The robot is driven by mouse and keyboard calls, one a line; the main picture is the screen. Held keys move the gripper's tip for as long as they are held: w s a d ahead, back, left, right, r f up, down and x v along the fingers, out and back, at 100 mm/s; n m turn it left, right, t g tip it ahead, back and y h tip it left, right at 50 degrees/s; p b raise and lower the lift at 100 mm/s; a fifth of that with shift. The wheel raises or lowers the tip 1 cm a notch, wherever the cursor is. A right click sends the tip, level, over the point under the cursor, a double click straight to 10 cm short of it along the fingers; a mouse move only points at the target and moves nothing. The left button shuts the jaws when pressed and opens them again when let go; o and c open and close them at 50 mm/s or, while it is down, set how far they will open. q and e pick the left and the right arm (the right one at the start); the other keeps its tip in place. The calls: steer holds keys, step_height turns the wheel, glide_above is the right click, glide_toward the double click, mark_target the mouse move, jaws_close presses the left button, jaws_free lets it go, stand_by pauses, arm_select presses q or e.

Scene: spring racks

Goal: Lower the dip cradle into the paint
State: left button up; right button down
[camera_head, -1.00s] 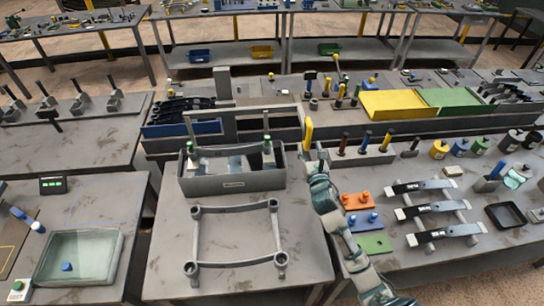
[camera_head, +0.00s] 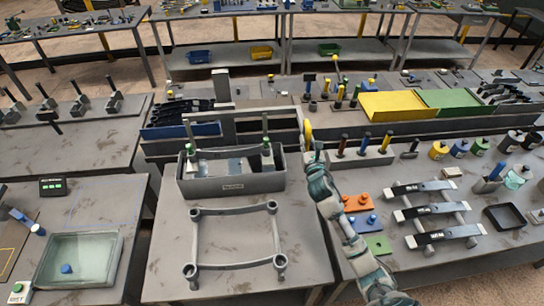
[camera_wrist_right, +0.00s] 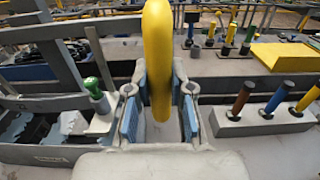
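A grey dip tank (camera_head: 205,187) stands on the middle table, with pale patches inside. Green-topped posts (camera_head: 267,149) and a grey bar between them show over the tank; I take these as the dip cradle, whose lower part is hidden. A grey frame with a crossbar (camera_head: 245,111) rises behind it. A yellow handle (camera_head: 308,130) stands at the tank's right; it fills the upper middle of the right wrist view (camera_wrist_right: 158,50). My right gripper (camera_wrist_right: 160,112) has its blue-padded fingers on either side of the handle's lower end, with gaps showing. My left gripper is out of view.
A grey four-cornered frame (camera_head: 235,265) lies in front of the tank. A block with several coloured handles (camera_head: 372,157) stands right of my right gripper. Coloured plates (camera_head: 357,203) and a rack with black-and-white bars (camera_head: 420,187) lie on the right table.

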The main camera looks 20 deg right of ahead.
steer(key=shift+d+f, duration=0.1)
steer(key=shift+d, duration=0.05)
steer(key=shift+a, duration=0.2)
steer(key=shift+f, duration=0.2)
steer(key=shift+f+b, duration=1.55)
steer(key=shift+f, duration=1.1)
step_height(320, 180, down, 8)
steer(key=b, duration=0.4)
steer(key=shift+b, duration=0.35)
steer(key=shift+s+f, duration=0.1)
steer(key=c, duration=0.7)
jaws_free()
steer(key=shift+d+r, duration=0.1)
steer(key=shift+r, duration=0.1)
